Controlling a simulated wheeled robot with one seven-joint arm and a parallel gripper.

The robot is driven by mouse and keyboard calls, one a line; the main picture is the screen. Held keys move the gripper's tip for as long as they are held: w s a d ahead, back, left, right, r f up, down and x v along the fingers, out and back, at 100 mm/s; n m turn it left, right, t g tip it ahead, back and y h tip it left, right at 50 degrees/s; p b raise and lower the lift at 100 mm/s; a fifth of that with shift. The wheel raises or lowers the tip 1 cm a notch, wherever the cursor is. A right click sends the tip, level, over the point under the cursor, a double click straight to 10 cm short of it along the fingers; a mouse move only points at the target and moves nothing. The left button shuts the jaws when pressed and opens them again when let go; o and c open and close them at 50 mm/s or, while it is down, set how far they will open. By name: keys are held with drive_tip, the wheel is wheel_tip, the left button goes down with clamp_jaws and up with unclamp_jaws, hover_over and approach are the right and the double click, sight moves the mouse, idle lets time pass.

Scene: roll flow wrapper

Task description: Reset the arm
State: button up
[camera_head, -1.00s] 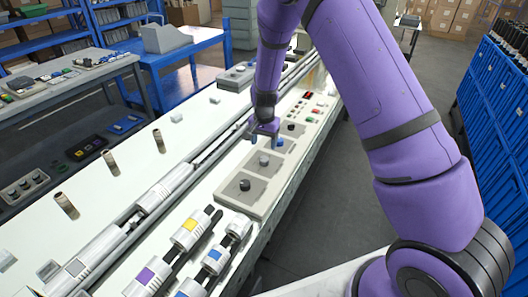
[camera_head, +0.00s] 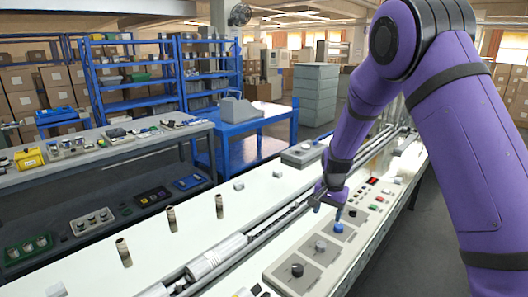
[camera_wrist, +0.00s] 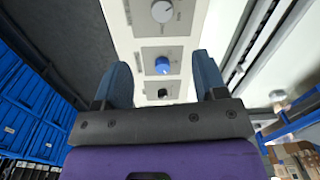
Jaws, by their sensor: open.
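My purple arm reaches over the machine in the head view. My gripper (camera_head: 330,200) hangs above the control panel (camera_head: 290,250) of the wrapper. In the wrist view, the gripper (camera_wrist: 160,80) has two blue-grey fingers spread apart with nothing between them. Beyond the fingers are a grey knob (camera_wrist: 162,11), a blue knob (camera_wrist: 162,65) and a dark knob (camera_wrist: 162,93) on the panel. The blue knob (camera_head: 338,227) also shows just below the gripper in the head view. The fingers seem apart from the knobs.
A long white machine bed (camera_head: 150,262) with short upright posts (camera_head: 172,218) runs along the left. A grey bench (camera_head: 150,140) and a blue table (camera_head: 240,130) stand behind it. Blue shelves (camera_head: 130,88) are at the back. The floor right of the machine is clear.

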drive_tip(key=s+d+r+n+t+y, duration=0.1)
drive_tip(key=s+d+r+n, duration=0.1)
drive_tip(key=s+r, duration=0.75)
drive_tip(key=s+d+r+n+t, duration=0.15)
drive_tip(key=s+r, duration=0.35)
drive_tip(key=r, duration=0.9)
drive_tip(key=s+d+r+n+t, duration=0.1)
drive_tip(key=s+r+n, duration=0.1)
drive_tip(key=s, duration=0.9)
drive_tip(key=s+d+r+n+t+h, duration=0.1)
drive_tip(key=s+r, duration=0.3)
drive_tip(key=s, duration=0.7)
drive_tip(key=shift+s+d+r+n, duration=0.2)
drive_tip(key=shift+s+d+n, duration=0.1)
drive_tip(key=shift+d+n, duration=0.2)
drive_tip(key=shift+c, duration=0.2)
